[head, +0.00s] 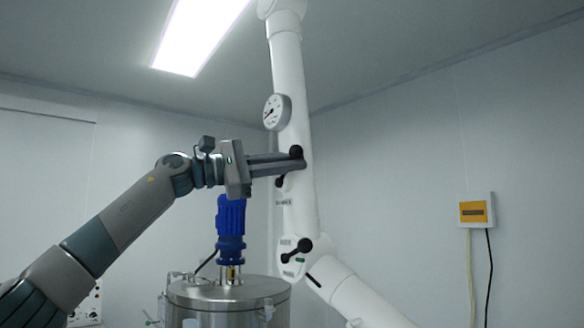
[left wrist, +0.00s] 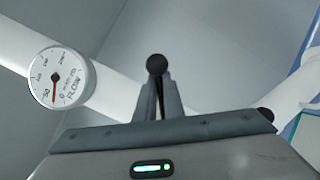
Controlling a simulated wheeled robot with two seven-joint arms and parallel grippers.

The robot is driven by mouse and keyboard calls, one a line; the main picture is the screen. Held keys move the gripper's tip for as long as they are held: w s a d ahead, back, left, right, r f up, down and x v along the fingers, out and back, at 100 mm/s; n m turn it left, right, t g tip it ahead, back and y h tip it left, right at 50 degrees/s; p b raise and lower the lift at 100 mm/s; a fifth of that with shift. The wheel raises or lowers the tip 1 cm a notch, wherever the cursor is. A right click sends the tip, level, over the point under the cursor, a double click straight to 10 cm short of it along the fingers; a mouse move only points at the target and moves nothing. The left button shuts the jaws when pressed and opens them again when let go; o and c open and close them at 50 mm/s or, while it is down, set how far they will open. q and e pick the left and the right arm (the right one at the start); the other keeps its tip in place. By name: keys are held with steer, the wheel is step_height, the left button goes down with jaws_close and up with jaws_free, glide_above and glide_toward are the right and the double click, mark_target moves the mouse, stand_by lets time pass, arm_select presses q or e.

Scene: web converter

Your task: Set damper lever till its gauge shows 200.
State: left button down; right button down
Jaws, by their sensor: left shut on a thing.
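My left gripper (head: 294,160) is shut on a black lever on the white duct. The lever's round black knob (head: 296,152) shows at the fingertips, and it also shows in the left wrist view (left wrist: 156,64) just beyond the closed fingers (left wrist: 159,98). The fingers hide much of the lever. The round white gauge (head: 277,111) sits on the duct above the lever. In the left wrist view the gauge (left wrist: 61,77) is marked FLOW, and its red needle appears to point near the low end, around 0 to 50. My right gripper is not in view.
A second black lever (head: 297,250) sits lower on the duct (head: 292,80). A blue motor (head: 231,218) stands on a steel tank (head: 228,293) below my left arm. A yellow-and-white box (head: 476,210) hangs on the right wall. The space right of the duct looks free.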

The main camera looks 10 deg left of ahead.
arm_select(q)
steer(key=shift+w+a+r+n+t, duration=0.15)
steer(key=shift+r+n+t, duration=0.1)
steer(key=shift+n, duration=0.4)
steer(key=shift+w+a+r+n+t, duration=0.15)
steer(key=shift+r+n+t, duration=0.1)
steer(key=shift+n, duration=0.4)
steer(key=c, duration=1.9)
jaws_free()
steer(key=shift+o, duration=0.2)
steer(key=shift+h, duration=0.3)
